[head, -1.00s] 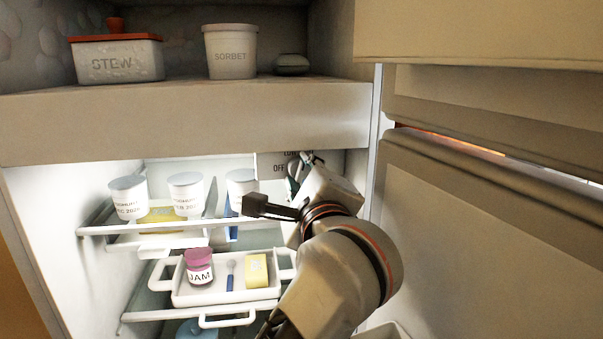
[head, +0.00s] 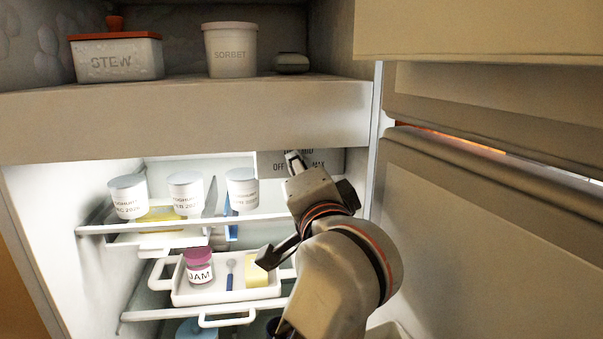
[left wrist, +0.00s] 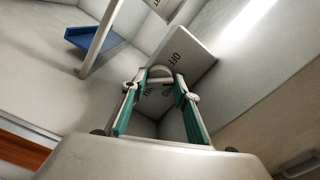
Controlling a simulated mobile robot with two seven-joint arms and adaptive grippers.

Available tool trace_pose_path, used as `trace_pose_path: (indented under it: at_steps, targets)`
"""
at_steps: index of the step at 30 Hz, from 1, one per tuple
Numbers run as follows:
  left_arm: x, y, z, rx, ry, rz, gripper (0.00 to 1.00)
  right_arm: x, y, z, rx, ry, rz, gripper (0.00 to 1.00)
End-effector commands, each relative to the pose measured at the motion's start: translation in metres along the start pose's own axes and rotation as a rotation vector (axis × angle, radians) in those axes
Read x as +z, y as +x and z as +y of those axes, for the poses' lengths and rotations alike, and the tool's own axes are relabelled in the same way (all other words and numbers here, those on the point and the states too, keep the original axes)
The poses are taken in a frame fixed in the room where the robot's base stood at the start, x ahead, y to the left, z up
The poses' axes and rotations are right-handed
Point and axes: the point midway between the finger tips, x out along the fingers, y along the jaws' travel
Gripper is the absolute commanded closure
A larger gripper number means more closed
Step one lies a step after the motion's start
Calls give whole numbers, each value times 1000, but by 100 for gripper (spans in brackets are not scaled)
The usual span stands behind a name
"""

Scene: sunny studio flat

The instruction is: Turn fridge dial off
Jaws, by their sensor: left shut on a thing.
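The fridge's dial panel (head: 328,160) is at the upper right of the lit compartment, with OFF at its left and MAX at its right. The dial (left wrist: 158,71) shows in the left wrist view as a pale rounded shape between the fingertips, below the OFF mark. My left gripper (head: 295,157) reaches up to the panel from below. It also shows in the left wrist view (left wrist: 161,88), with its teal-lined fingers shut on the dial. The fingers and wrist hide much of the dial, so I cannot tell its setting. My right gripper is in neither view.
The open fridge door (head: 480,230) stands close on the right. Shelves left of my arm hold yoghurt tubs (head: 186,193) and a white tray (head: 215,298) with a jam jar (head: 199,265). A stew box (head: 118,62) and sorbet tub (head: 231,50) stand above.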

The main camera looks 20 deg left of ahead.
Motion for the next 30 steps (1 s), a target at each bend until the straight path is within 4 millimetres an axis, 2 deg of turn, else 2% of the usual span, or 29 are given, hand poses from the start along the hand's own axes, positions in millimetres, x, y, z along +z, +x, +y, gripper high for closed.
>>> trace_pose_path:
  at_steps: [18, 30]
  targets:
    - [0, 0, -1, -2, -576, 2, 92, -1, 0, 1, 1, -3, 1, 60]
    - [0, 0, 0, -2, -826, 2, 92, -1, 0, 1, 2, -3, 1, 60]
